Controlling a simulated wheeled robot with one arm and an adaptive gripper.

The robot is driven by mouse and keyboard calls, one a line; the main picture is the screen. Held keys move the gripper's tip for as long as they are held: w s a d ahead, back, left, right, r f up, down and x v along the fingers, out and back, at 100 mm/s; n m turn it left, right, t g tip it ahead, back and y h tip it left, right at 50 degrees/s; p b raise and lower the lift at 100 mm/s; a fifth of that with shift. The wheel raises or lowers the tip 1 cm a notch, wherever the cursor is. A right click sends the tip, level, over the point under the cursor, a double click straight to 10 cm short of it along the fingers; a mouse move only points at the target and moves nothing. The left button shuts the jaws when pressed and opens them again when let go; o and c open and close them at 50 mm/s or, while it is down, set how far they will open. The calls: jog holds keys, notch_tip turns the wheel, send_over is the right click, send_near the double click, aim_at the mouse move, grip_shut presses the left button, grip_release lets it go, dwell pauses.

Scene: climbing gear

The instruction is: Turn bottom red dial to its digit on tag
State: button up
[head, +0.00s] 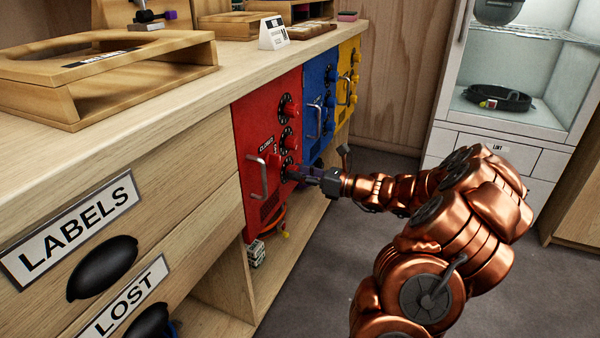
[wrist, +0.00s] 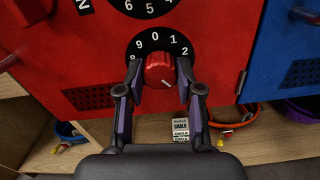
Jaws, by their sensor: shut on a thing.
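The red door (head: 260,140) carries a column of red dials on black number rings. The bottom red dial (wrist: 159,70) shows in the wrist view between my fingers, with digits 8, 9, 0, 1 and 2 readable on its ring (wrist: 136,47). A pale pointer line is on the knob's lower right. My gripper (wrist: 157,75) is shut on this dial, one finger on each side.
A metal handle (head: 257,175) sticks out left of the bottom dial. Blue (head: 319,100) and yellow (head: 348,80) doors with dials adjoin on the right. A chalk box (wrist: 181,129) sits on the shelf below. Grey floor is open in front.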

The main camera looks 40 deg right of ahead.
jog(key=shift+a+n+p, duration=0.1)
jog(key=shift+n+p, duration=0.9)
jog(key=shift+n, duration=2.2)
jog(key=o, duration=1.2)
jog(key=shift+c, duration=0.2)
jog(key=shift+s, duration=0.1)
jog(key=v, duration=1.2)
